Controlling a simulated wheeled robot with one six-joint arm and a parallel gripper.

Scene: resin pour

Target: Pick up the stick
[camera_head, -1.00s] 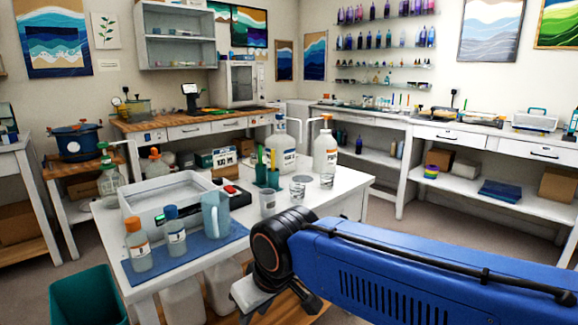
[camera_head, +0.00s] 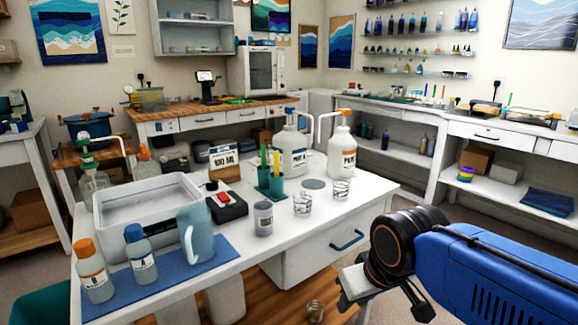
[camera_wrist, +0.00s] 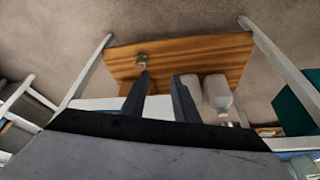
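In the head view my gripper is at the lower right, in front of the table and well apart from the sticks. No stick shows in the wrist view.
Around the holder stand two pump bottles (camera_head: 341,152), clear cups (camera_head: 303,203), a grey cup (camera_head: 263,218) and a black-and-red device (camera_head: 226,207). A white tray (camera_head: 112,228), blue pitcher (camera_head: 196,234) and two small bottles (camera_head: 141,252) are left. The table's front right is clear.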

